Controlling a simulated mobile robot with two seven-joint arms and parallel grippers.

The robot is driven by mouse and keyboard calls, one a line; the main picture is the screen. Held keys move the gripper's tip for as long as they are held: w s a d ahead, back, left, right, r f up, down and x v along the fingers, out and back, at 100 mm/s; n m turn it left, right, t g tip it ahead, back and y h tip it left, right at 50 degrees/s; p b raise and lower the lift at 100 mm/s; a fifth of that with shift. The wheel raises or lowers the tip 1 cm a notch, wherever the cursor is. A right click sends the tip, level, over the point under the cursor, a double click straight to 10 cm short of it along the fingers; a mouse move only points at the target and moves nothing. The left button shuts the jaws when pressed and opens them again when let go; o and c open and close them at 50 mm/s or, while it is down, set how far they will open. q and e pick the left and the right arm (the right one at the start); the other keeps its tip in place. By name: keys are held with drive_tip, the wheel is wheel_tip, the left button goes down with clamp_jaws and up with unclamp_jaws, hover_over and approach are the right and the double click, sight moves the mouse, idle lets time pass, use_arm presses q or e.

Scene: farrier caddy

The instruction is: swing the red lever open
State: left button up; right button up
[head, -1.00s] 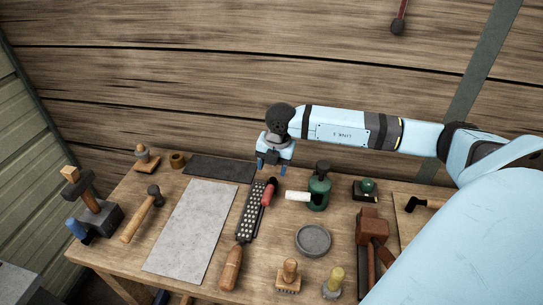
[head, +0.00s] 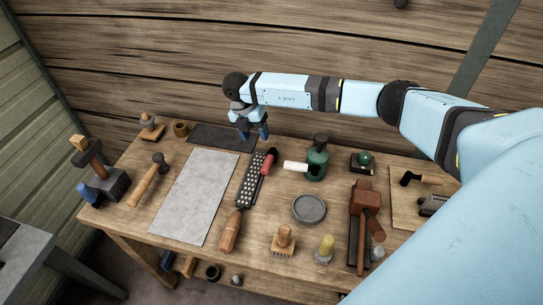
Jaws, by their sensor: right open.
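A dark knob (head: 400,3) shows at the top edge on the plank wall; the thin red rod above it, which looks like the red lever, is out of the picture now. My right gripper (head: 254,133) is open and empty, blue fingers pointing down, over the back of the workbench near a dark mat (head: 220,137). It is well left of and below the knob, apart from it. My left gripper is not in view.
The wooden workbench (head: 275,248) holds a grey sheet (head: 195,195), a rasp (head: 249,180), a red-handled tool (head: 269,162), a green canister (head: 317,160), a grey dish (head: 308,208), a reddish-brown tool (head: 365,202) and a hammer (head: 149,180). The wall's middle is bare.

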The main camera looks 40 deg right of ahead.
sight(266, 162)
drive_tip(key=p+x, duration=0.2)
drive_tip(key=x, duration=1.1)
clamp_jaws()
